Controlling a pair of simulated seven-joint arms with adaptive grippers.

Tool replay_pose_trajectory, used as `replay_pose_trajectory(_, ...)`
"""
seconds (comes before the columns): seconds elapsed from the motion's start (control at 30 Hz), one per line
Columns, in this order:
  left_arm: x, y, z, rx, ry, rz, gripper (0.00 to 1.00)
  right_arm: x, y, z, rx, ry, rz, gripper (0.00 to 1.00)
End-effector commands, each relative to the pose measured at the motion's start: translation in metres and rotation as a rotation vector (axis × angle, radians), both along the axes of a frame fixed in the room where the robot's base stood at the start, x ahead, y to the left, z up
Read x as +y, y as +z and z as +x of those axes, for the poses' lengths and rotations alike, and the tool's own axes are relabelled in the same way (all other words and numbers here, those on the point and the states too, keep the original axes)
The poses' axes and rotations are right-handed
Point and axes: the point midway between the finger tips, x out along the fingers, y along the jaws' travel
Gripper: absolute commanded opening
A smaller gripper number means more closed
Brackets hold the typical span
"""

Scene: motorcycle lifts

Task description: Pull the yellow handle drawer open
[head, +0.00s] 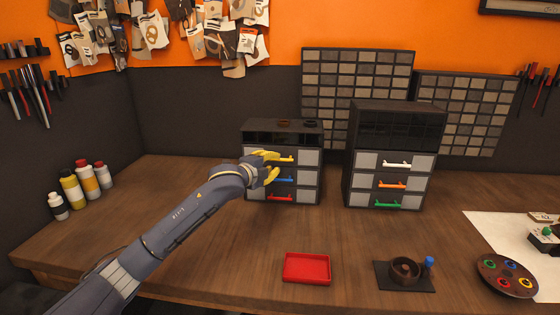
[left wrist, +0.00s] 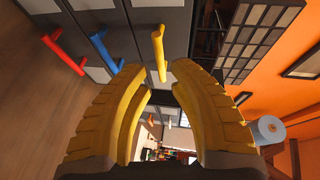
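The yellow handle (head: 284,160) is on the top drawer of the left drawer cabinet (head: 312,187), above the blue handle (head: 284,180) and the red handle (head: 280,198). That drawer looks shut. My left gripper (head: 272,168) is in front of the cabinet, its yellow fingers by the yellow handle and hiding part of the drawer fronts. In the left wrist view the fingers (left wrist: 160,72) are open, and the lower end of the yellow handle (left wrist: 158,45) shows between their tips, with gaps on both sides. I cannot tell whether a finger touches it. My right gripper is not in view.
A second cabinet (head: 349,190) with white, orange and green handles stands to the right. A red tray (head: 306,268) and a dark holder (head: 404,279) lie near the front edge. Several bottles (head: 87,182) stand at the left. The bench before the left cabinet is clear.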

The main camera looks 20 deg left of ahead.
Motion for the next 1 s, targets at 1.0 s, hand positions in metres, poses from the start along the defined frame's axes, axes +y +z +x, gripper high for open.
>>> replay_pose_trajectory(1.0, -0.012, -0.009, 0.052, -0.001, 0.0, 0.001, 0.15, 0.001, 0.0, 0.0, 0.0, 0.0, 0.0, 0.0)
